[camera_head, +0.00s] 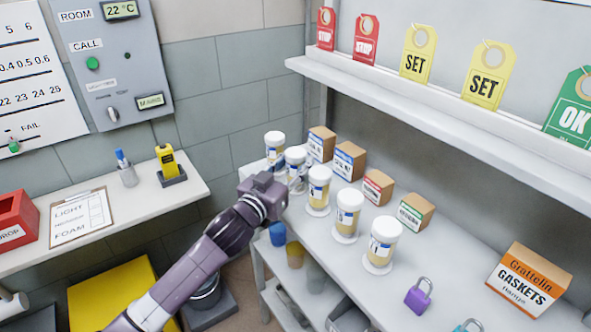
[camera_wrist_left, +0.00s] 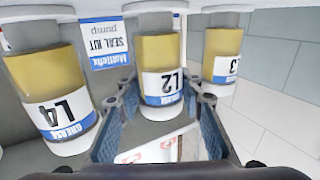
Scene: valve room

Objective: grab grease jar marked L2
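The grease jar marked L2 (camera_wrist_left: 160,80) has a yellow body, a white and blue label and a pale lid. It appears upside down in the left wrist view. In the head view it is the second jar (camera_head: 296,156) from the far end of a row on the shelf. My left gripper (camera_wrist_left: 158,100) is open, with one finger on each side of the L2 jar's lower part in the picture. A narrow gap seems to show beside the jar. In the head view my left gripper (camera_head: 292,183) partly hides that jar. My right gripper is not in view.
Jar L3 (camera_wrist_left: 222,60) and jar L4 (camera_wrist_left: 52,95) stand close on either side. More jars (camera_head: 348,212) continue the row, with small boxes (camera_head: 349,160) behind. A purple padlock (camera_head: 418,296) and a gaskets box (camera_head: 528,280) lie nearer. An upper shelf (camera_head: 430,110) overhangs.

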